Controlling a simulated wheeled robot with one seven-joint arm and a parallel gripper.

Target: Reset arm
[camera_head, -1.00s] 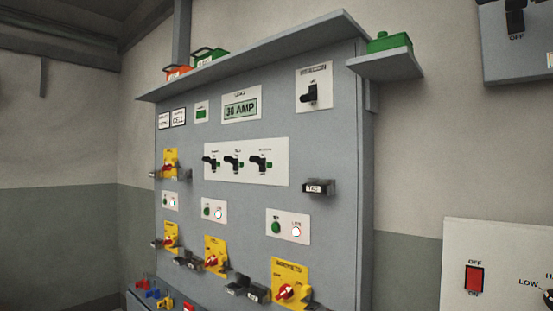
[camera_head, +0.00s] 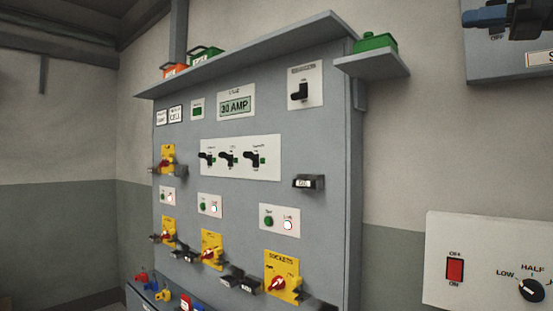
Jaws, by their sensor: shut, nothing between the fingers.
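The rest of my arm is out of view.
A large grey panel (camera_head: 328,130) with switches, yellow rotary isolators and lamps stands at centre. Green boxes (camera_head: 376,42) rest on its shelves. A white control plate (camera_head: 490,260) with a red rocker is at lower right. Open wall lies between them.

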